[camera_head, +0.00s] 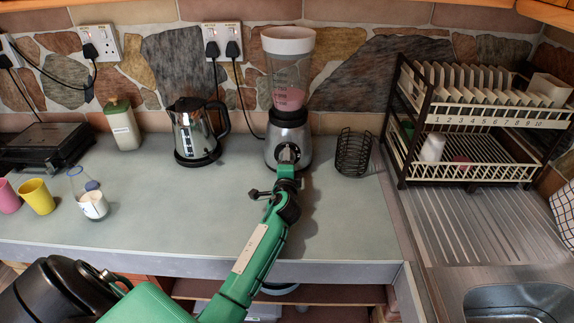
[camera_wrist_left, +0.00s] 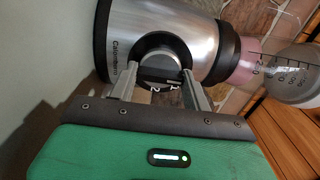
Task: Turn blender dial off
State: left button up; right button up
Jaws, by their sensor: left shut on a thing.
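The blender (camera_head: 288,132) stands on the counter against the stone wall, with a silver base, a clear jug holding pink contents and a white lid. In the left wrist view its silver base (camera_wrist_left: 205,42) fills the upper middle, tilted by the camera. My left gripper (camera_head: 288,155) reaches the dial from the front. In the left wrist view its two fingers (camera_wrist_left: 160,88) sit on either side of the dial, shut on it. In the head view the gripper hides most of the dial. My right gripper is out of view.
A kettle (camera_head: 193,133) stands left of the blender and a dark wire holder (camera_head: 353,152) to its right. A dish rack (camera_head: 473,125) stands further right by the sink (camera_head: 517,302). Cups and a bottle (camera_head: 91,195) are at the left. The front counter is mostly clear.

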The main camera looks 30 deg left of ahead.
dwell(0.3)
pick_arm(q)
jog(key=o, duration=0.9)
jog(key=shift+o, duration=0.2)
jog(key=b+v, duration=0.2)
jog(key=v, duration=1)
jog(key=shift+s+d+f, duration=0.1)
jog(key=shift+s+f, duration=0.05)
jog(key=shift+s, duration=0.2)
jog(key=shift+s+d+b, duration=0.3)
jog(key=shift+s, duration=0.25)
